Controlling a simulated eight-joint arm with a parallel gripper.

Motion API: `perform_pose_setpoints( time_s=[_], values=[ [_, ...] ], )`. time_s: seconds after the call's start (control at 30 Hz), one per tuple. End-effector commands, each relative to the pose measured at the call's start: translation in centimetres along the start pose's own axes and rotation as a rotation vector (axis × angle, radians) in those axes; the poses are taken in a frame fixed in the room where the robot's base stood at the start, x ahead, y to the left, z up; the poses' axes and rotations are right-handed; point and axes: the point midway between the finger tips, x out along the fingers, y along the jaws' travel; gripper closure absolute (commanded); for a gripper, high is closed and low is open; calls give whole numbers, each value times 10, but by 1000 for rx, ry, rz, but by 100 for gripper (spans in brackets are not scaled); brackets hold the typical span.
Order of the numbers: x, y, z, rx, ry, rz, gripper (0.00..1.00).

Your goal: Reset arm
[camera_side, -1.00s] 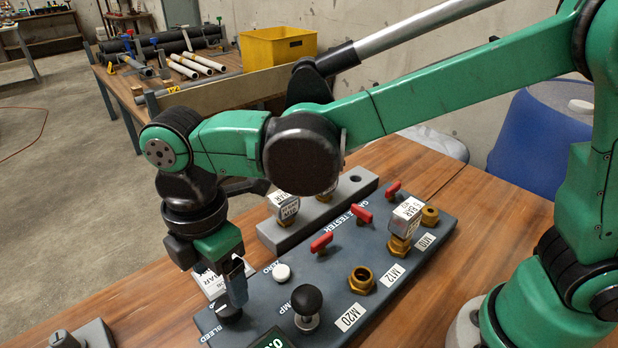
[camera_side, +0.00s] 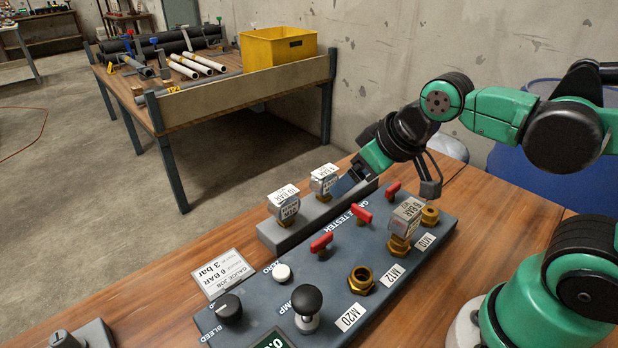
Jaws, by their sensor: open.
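My gripper (camera_side: 388,190) is at the right of the wooden bench, tilted, above the back right part of the grey gauge tester panel (camera_side: 330,265). It is open and looks empty, its two fingers apart. One finger lies close to the 6 BAR gauge on the grey block in the picture; I cannot tell whether they touch. My arm is folded back to the right.
A gauge block (camera_side: 268,238) holds two gauges, one marked 10 BAR (camera_side: 284,200). A gauge (camera_side: 405,218) stands on the panel near M12. Red valve handles (camera_side: 361,213), a black pump knob (camera_side: 307,300), a bleed knob (camera_side: 229,308) and a job card (camera_side: 222,273) surround it.

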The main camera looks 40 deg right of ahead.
Motion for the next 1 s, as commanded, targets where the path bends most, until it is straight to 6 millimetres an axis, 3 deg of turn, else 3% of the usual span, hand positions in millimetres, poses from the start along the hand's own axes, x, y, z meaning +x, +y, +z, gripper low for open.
perform_pose_setpoints(
  time_s=[0.17, 1.0],
  values=[
    [0, 9, 6, 91, 33, 23, 24],
    [0, 9, 6, 87, 32, 21, 24]
  ],
)
